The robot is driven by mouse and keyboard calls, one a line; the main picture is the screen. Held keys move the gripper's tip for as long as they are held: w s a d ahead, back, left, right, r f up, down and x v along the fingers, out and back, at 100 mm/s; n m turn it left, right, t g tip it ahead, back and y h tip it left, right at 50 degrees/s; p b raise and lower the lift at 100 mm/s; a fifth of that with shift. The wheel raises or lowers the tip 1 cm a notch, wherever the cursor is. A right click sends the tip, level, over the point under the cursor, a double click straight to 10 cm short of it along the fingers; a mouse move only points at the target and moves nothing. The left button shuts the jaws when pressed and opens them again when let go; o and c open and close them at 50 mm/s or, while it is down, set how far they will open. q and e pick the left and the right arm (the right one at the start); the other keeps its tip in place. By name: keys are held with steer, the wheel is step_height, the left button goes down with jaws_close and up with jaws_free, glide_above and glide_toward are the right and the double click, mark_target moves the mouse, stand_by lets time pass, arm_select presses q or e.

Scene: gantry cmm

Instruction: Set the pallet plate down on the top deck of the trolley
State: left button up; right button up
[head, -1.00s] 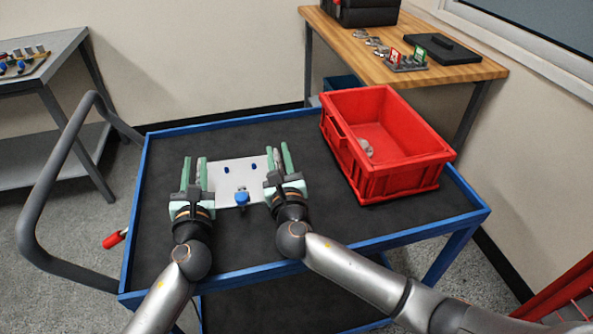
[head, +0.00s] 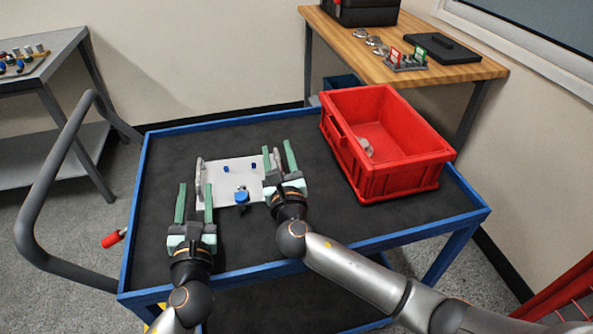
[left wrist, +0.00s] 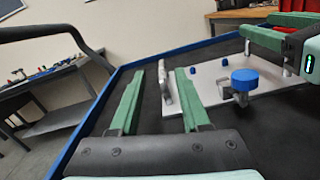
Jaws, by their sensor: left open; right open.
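The pallet plate (head: 233,190) is a light grey plate with blue knobs and a handle at each end. It lies flat on the dark top deck (head: 290,247) of the blue-edged trolley, and also shows in the left wrist view (left wrist: 216,78). My left gripper (head: 194,205) is open and empty, in front of the plate's left end and apart from its handle. In the left wrist view its green fingers (left wrist: 156,98) point towards that handle. My right gripper (head: 280,162) is open, with its fingers around the plate's right end, hiding part of that handle.
A red crate (head: 400,178) with a small item inside stands on the deck to the right. The trolley's grey push handle (head: 45,190) is at the left. A wooden bench (head: 465,70) stands behind, a grey table (head: 50,75) at the far left. The deck's front is bare.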

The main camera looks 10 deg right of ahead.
arm_select(q)
steer(key=shift+s+a+r, duration=0.1)
steer(key=shift+s+r, duration=0.2)
steer(key=shift+s, duration=0.6)
arm_select(e)
steer(key=shift+g, duration=0.3)
steer(key=f, duration=0.4)
steer(key=shift+s+f, duration=0.1)
steer(key=shift+s, duration=0.25)
arm_select(q)
steer(key=shift+w+a+f, duration=0.15)
steer(key=shift+w, duration=0.2)
arm_select(e)
steer(key=shift+s+a, duration=0.15)
steer(key=shift+s, duration=0.55)
steer(key=s+r, duration=0.1)
steer(key=s, duration=0.1)
steer(key=s+r, duration=0.1)
steer(key=s, duration=0.1)
steer(key=s+r, duration=0.1)
steer(key=s, duration=0.1)
steer(key=shift+a, duration=0.1)
arm_select(q)
steer(key=shift+r, duration=0.2)
arm_select(e)
steer(key=shift+r, duration=0.15)
